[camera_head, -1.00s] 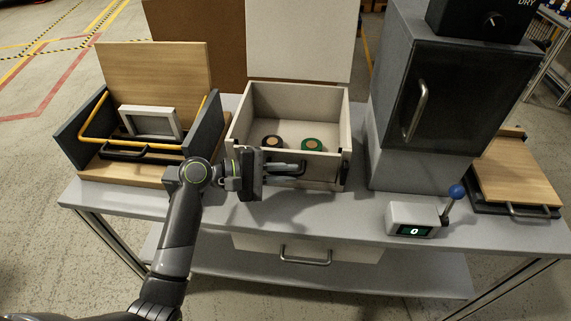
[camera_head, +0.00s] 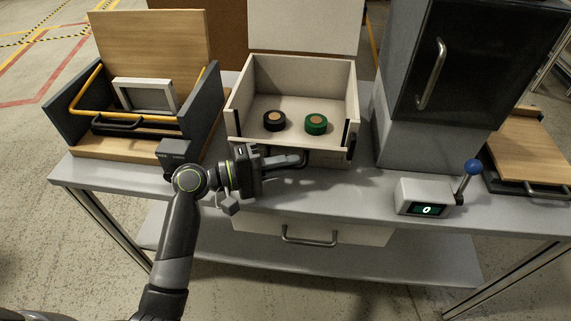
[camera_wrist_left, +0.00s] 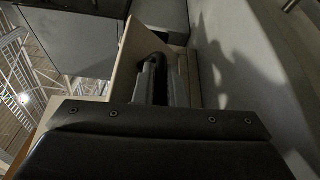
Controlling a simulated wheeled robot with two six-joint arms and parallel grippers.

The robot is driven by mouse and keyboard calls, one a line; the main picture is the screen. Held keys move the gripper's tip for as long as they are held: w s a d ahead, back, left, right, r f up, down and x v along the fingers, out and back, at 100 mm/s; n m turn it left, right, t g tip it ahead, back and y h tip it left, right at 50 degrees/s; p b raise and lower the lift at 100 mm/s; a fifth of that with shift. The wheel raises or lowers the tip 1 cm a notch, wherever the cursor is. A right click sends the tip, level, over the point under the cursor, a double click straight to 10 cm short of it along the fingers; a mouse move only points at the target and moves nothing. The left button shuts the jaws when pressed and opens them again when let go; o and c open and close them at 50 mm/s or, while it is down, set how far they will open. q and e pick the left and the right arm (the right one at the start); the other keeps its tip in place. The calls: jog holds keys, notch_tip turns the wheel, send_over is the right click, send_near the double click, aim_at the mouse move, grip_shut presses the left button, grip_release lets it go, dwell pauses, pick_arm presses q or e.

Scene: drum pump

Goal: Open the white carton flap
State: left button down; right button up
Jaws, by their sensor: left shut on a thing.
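The white carton (camera_head: 240,108) is an open-topped box on the bench, with its tall white lid panel (camera_head: 305,25) standing upright behind it. My left gripper (camera_head: 300,160) is at the carton's front, shut on what looks like the dark handle of the front flap (camera_head: 328,158). The gripper hides part of that front face, so how far the flap is tilted is hard to tell. In the left wrist view the fingers (camera_wrist_left: 152,85) close around a black bar next to a pale panel (camera_wrist_left: 130,50). My right gripper is not in view.
Inside the carton are a black disc (camera_head: 274,121) and a green disc (camera_head: 316,124). A wooden fixture with a yellow bar (camera_head: 80,115) stands left. A grey cabinet (camera_head: 400,130) and a box with a blue-knobbed lever (camera_head: 424,197) stand right. A drawer (camera_head: 350,232) hangs below.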

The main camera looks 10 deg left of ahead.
pick_arm(q)
jog(key=c, duration=1.8)
grip_release()
jog(key=shift+d, duration=0.15)
jog(key=shift+o, duration=0.2)
jog(key=b+v, duration=0.1)
jog(key=v, duration=1.6)
jog(key=shift+a+b, duration=0.2)
jog(key=shift+b, duration=0.2)
jog(key=shift+s, duration=0.1)
